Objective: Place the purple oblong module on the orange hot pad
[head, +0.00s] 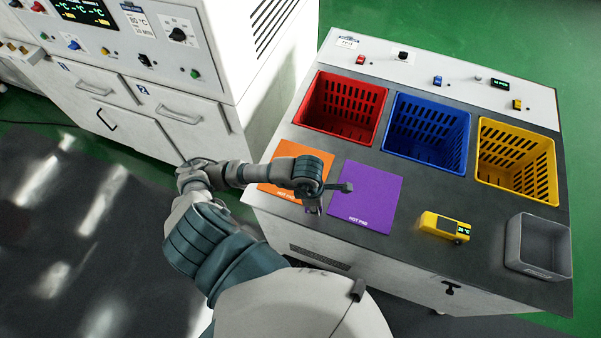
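The orange hot pad (287,150) lies flat on the dark top of the workbench, left of a purple hot pad (370,190). My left arm reaches across the orange pad and hides part of it. My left gripper (325,197) is over the gap between the two pads, near the left edge of the purple one. Its fingers are small and partly hidden by the wrist, so I cannot tell if they are open or shut or hold anything. I cannot make out a purple oblong module. My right gripper is not in view.
Red (341,108), blue (427,132) and yellow (517,160) baskets stand along the back of the bench. A yellow device with a display (444,227) and a grey bin (538,246) are at the right. A white cabinet (175,75) stands at the left.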

